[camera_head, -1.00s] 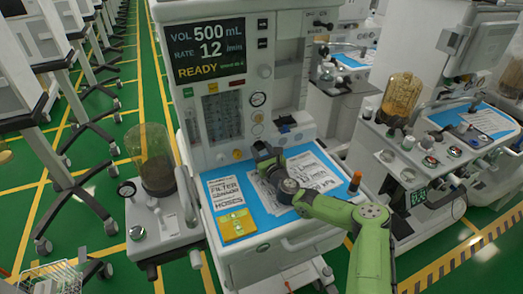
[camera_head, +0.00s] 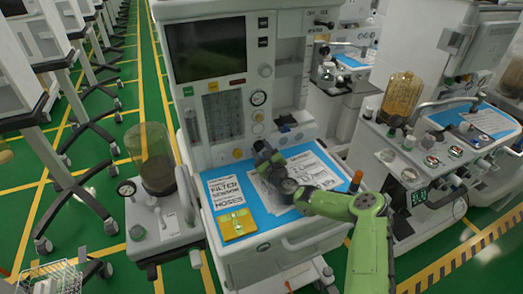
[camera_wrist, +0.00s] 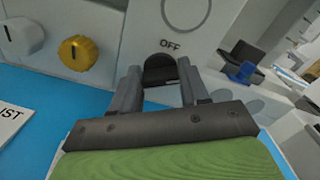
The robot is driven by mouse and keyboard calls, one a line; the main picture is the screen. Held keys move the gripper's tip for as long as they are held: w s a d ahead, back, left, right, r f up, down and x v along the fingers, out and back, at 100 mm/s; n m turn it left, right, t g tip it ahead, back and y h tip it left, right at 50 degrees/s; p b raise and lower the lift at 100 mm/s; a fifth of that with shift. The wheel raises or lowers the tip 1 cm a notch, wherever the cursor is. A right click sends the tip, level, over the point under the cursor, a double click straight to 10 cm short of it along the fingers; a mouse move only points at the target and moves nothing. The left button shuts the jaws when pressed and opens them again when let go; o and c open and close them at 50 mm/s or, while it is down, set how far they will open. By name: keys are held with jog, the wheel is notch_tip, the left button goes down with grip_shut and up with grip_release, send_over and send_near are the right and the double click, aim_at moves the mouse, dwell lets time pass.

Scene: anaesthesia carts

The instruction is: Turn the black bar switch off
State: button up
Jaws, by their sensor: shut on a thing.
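The black bar switch (camera_wrist: 160,68) shows in the wrist view on the cart's white front panel, just below the word OFF. My gripper (camera_wrist: 160,84) has its two fingers on either side of the bar and is shut on it. In the head view my gripper (camera_head: 262,150) is against the panel above the blue work surface and hides the switch there. The cart's display screen (camera_head: 205,49) is dark and blank.
A yellow knob (camera_wrist: 77,53) and a white knob (camera_wrist: 23,36) are left of the switch. A blue part (camera_wrist: 242,72) is to its right. Printed sheets and a yellow packet (camera_head: 236,224) lie on the blue mat (camera_head: 276,218).

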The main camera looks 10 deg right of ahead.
jog(key=o, duration=1.1)
jog(key=shift+c, duration=0.2)
jog(key=s+d, duration=0.1)
jog(key=s, duration=0.4)
jog(key=s+d, duration=0.1)
jog(key=s, duration=0.4)
jog(key=s+d, duration=0.1)
jog(key=s, duration=0.4)
jog(key=shift+b, duration=0.3)
jog(key=shift+s, duration=0.3)
jog(key=shift+c, duration=0.3)
